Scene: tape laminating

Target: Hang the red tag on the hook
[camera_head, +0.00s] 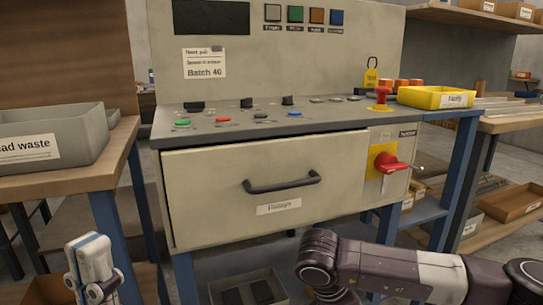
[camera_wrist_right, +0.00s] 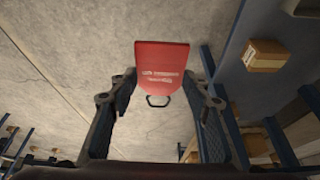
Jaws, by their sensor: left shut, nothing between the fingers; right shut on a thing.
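The red tag (camera_wrist_right: 162,66) shows in the right wrist view, with pale print and a dark loop (camera_wrist_right: 157,101) at its lower edge. My right gripper (camera_wrist_right: 163,88) is shut on it. In the head view, the tag and the right fingers are hidden. A thin metal pin (camera_head: 416,168) sticks out to the right of the red switch handle (camera_head: 388,163) on a yellow plate; it may be the hook, but its shape is too small to tell. My left gripper (camera_head: 97,275) is shut and empty at the lower left, away from the machine.
The machine's drawer (camera_head: 265,190) is closed or nearly so. A yellow tray (camera_head: 436,98) and a red mushroom button (camera_head: 381,94) stand on the console's right end. A grey waste bin (camera_head: 50,135) stands on the left table.

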